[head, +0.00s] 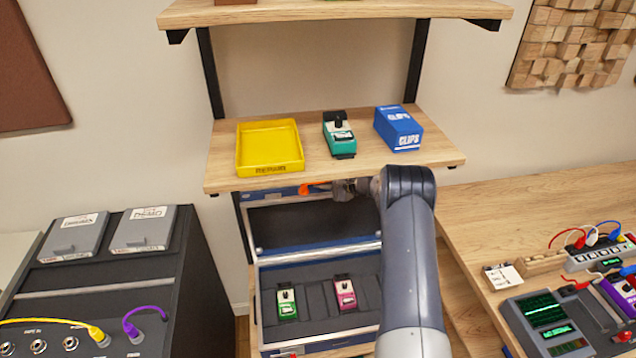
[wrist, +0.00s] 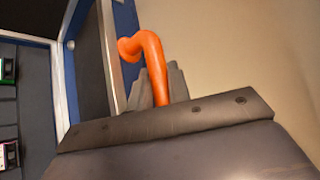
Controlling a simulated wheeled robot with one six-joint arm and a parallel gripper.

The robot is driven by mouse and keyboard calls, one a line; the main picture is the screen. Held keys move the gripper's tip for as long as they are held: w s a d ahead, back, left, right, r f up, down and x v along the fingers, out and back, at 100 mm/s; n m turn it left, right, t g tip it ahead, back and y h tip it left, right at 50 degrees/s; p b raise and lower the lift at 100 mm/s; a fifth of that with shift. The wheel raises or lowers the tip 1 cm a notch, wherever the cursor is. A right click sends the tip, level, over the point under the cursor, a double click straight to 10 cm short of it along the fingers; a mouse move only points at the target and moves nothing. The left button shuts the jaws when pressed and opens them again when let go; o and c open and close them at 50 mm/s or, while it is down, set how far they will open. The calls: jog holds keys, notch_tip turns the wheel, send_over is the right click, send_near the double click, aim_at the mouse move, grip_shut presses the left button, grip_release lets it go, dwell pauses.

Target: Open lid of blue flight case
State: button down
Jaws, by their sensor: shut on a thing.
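The blue flight case (head: 262,302) stands below the shelf. Its lid (head: 298,217) is raised, standing steeply at the back with its dark lining facing me. The lid's top edge is partly hidden under the shelf. An orange handle (head: 312,188) sits at the lid's top edge; it also shows in the wrist view (wrist: 152,62), curving out from between my fingers. My gripper (head: 343,189) is shut on this handle, and in the wrist view the grey fingers (wrist: 160,88) are around its near end. A green pedal (head: 287,302) and a pink pedal (head: 345,293) lie inside the case.
The wooden shelf (head: 215,171) is just above the lid and my gripper. It holds a yellow tray (head: 243,166), a teal pedal (head: 339,135) and a blue box (head: 398,129). A dark cabinet (head: 190,290) stands left, and a wooden desk (head: 500,212) with gear stands right.

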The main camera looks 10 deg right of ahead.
dwell(0.4)
jog(key=c, duration=1.3)
grip_release()
jog(key=shift+s+d, duration=0.3)
jog(key=shift+d, duration=0.1)
jog(key=b+v, duration=0.2)
jog(key=v, duration=0.7)
jog(key=shift+s+d+r+b, duration=0.2)
jog(key=shift+s+b, duration=0.05)
jog(key=shift+b, duration=0.1)
